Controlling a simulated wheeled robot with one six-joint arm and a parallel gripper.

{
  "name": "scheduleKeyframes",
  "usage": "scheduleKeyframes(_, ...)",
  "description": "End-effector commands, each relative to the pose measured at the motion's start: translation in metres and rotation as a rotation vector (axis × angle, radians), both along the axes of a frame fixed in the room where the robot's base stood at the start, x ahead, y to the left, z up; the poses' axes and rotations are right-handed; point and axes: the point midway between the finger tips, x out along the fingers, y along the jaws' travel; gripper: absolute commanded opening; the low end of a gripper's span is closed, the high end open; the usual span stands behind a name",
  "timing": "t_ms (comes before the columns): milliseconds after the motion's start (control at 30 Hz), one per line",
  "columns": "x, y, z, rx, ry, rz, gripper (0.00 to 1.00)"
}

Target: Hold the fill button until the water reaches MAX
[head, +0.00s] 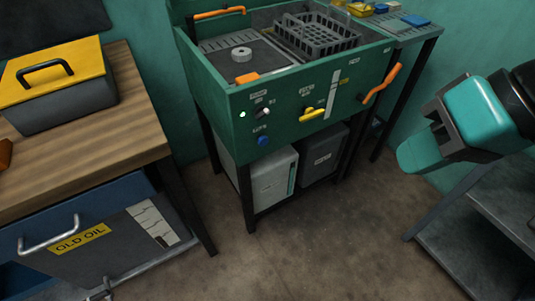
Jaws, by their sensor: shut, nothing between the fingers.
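A green wash station (290,137) stands at the middle against the wall. Its front panel has a blue round button (263,140), a black switch (263,111), a lit green lamp (242,114) and a yellow handle (313,114). A pale upright strip like a level gauge (332,97) is right of the handle, with a small yellow mark near its top. The labels are too small to read surely, so I cannot confirm the fill button or the water level. My gripper (412,158) is shut and empty at the right, well apart from the panel.
A wooden bench (120,140) with a yellow-lidded box (60,85) stands at left, above a bin marked OLD OIL (110,255). An orange handle (382,84) juts from the station's right front. Grey shelving (485,225) is at lower right. The floor (320,230) before the station is clear.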

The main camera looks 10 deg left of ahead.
Motion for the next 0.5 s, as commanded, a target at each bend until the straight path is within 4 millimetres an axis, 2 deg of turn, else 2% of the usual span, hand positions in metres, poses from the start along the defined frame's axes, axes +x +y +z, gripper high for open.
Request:
scheduleKeyframes(33,0.01,0.014,-0.042,0.058,0.027,-0.08,0.0)
scheduleKeyframes(100,0.026,0.036,-0.074,0.17,0.074,-0.225,0.0)
scheduleKeyframes(300,0.07,0.094,-0.154,0.534,0.315,-0.652,0.0)
scheduleKeyframes(500,0.112,0.132,-0.234,0.911,0.688,-1.045,0.0)
